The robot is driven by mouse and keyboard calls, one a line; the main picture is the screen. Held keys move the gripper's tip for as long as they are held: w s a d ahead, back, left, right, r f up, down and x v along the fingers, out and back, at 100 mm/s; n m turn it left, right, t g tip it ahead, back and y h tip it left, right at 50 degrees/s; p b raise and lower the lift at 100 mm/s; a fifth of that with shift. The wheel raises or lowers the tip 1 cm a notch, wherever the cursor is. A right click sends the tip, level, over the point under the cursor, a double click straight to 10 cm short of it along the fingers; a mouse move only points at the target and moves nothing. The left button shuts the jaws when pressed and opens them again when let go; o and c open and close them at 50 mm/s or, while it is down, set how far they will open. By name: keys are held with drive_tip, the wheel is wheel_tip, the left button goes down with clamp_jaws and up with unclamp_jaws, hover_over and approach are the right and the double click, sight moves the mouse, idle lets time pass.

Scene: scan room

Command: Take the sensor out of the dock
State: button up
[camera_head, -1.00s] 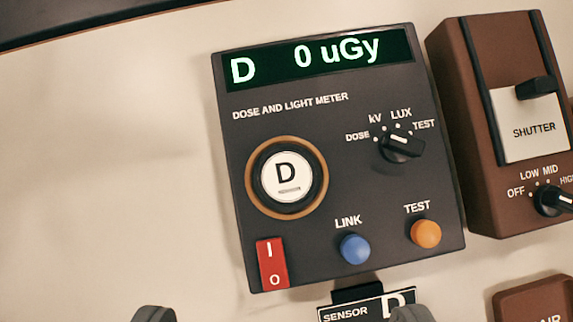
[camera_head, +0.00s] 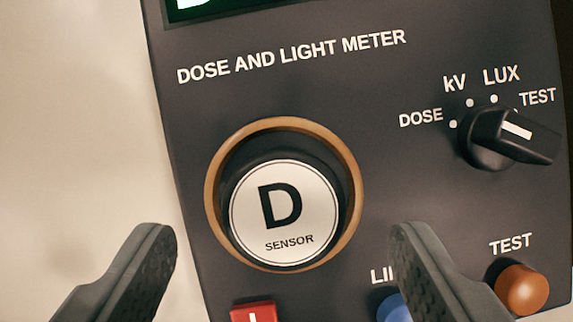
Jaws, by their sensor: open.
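The sensor (camera_head: 284,212) is a round black puck with a white face marked "D SENSOR". It sits in the dock (camera_head: 213,190), a round recess with a tan ring on the dark dose and light meter (camera_head: 400,215). My gripper (camera_head: 283,245) is open and empty. Its two grey fingers stand apart in the lower picture, one left and one right of the sensor, with the tips slightly below the sensor's middle. I see no contact between the fingers and the sensor. The right finger partly covers the blue button.
A black selector knob (camera_head: 505,140) stands out at the right of the meter, pointing toward TEST. An orange TEST button (camera_head: 522,289), a blue LINK button (camera_head: 393,307) and a red switch (camera_head: 254,311) lie below the dock. Pale bare surface is free at the left.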

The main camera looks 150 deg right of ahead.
sight(284, 209)
drive_tip(key=shift+x, duration=1.45)
drive_tip(key=c, duration=1.1)
